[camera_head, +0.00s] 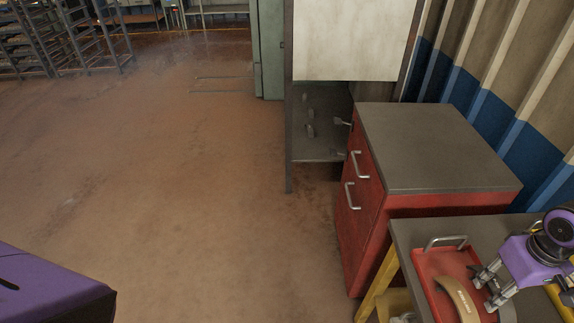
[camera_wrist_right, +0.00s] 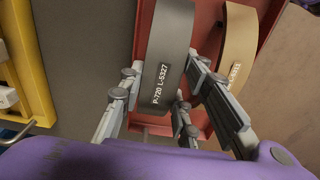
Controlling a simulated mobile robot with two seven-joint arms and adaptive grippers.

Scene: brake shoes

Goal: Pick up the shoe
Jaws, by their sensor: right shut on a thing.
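A dark grey curved brake shoe (camera_wrist_right: 168,45) with white lettering lies between the fingers of my right gripper (camera_wrist_right: 164,66) in the right wrist view. The fingers are shut on its two sides. In the head view my right gripper (camera_head: 486,291) is over the red tray (camera_head: 424,268) at the lower right, and the dark shoe (camera_head: 507,313) is partly hidden by it. A tan curved shoe (camera_head: 457,299) lies in the tray to the left of the gripper. It also shows in the right wrist view (camera_wrist_right: 238,45), beside the right-hand finger. My left gripper is not in view.
The tray rests on a grey-topped bench (camera_head: 408,238) with a yellow leg. A red drawer cabinet (camera_head: 435,150) with a grey top stands just behind it. A yellow bin (camera_wrist_right: 28,50) shows at the left of the wrist view. Open floor (camera_head: 170,190) lies to the left.

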